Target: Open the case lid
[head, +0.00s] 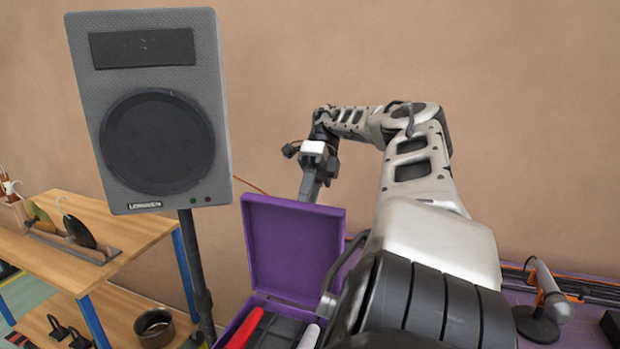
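A purple case (242,325) stands at the bottom middle, partly hidden by my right arm. Its lid (293,247) stands raised, close to upright, with its inner side facing me. Inside the case a red item (244,328) and a white-ended item (309,337) lie by a dark insert. My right gripper (308,190) points down just above or behind the lid's top edge. Its fingertips are small and partly hidden, so I cannot tell whether it touches the lid or is open. My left gripper is out of view.
A grey speaker (157,110) on a dark stand is left of the case. A wooden shelf unit (130,232) with cymbal-like discs and a dark pot (155,328) is at the far left. A microphone (546,285) stands at the right on a purple surface.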

